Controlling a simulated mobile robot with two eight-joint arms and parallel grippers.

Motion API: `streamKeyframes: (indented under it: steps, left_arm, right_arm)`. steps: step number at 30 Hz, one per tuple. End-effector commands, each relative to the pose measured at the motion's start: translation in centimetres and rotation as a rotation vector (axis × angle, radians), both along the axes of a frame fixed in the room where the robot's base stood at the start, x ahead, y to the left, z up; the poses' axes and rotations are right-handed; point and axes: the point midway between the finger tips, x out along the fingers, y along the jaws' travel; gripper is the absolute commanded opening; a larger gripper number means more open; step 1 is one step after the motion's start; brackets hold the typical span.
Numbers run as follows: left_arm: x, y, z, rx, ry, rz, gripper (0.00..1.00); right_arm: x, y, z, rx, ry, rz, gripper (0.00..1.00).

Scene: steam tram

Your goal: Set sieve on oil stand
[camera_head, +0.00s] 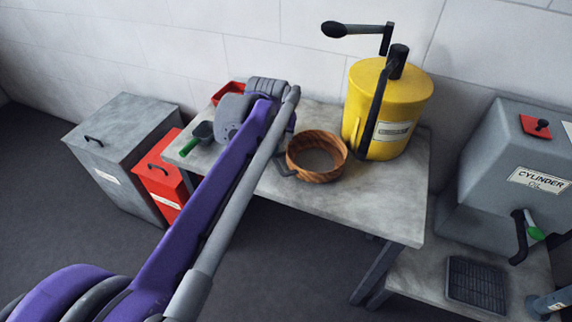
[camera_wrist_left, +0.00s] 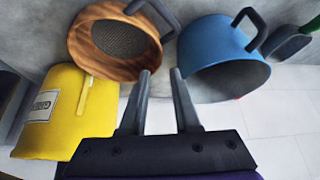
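The sieve (camera_head: 317,156) is a round wooden ring with a dark mesh floor, lying on the grey table. Its dark handle points left in the head view. In the left wrist view the sieve (camera_wrist_left: 112,40) is at the upper left, its handle near my fingertips. My left gripper (camera_wrist_left: 160,72) is open and empty, its fingers pointing between the sieve and a blue pot. In the head view my arm hides the fingers. A low stand (camera_head: 415,285) with a dark grate (camera_head: 478,285) is at the lower right, beside a grey tank labelled cylinder oil (camera_head: 520,180). My right gripper is not in view.
A yellow drum (camera_head: 385,115) with a crank stands right behind the sieve. The blue pot (camera_wrist_left: 215,55) is close to my fingers. A green-handled scoop (camera_head: 198,137) and a red tray (camera_head: 229,92) are on the table's left. The table's front right (camera_head: 385,205) is clear.

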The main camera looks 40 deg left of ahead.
Motion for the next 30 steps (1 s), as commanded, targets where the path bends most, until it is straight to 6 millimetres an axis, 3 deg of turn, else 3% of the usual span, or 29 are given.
streamKeyframes:
  steps: [4,8,12,18,23,30]
  left_arm:
    - [-0.6,-0.8,-0.2,-0.001,0.003,-0.012,0.3]
    - [-3.6,-4.8,-1.9,-0.007,0.018,-0.077,0.3]
    - [-10.0,-10.9,-5.8,-0.013,0.047,-0.194,0.3]
    - [-18.6,-16.4,-11.8,-0.015,0.08,-0.335,0.3]
    - [-22.0,-17.9,-14.4,-0.013,0.093,-0.391,0.3]
    - [-22.5,-18.1,-14.8,-0.014,0.095,-0.397,0.3]
  right_arm:
    - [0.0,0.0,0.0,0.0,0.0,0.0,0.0]
    - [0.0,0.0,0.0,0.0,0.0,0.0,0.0]
    - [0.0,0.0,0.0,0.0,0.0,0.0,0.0]
    - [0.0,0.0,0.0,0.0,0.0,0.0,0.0]
    - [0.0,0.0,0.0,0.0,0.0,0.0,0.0]
    - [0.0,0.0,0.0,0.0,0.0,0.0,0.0]
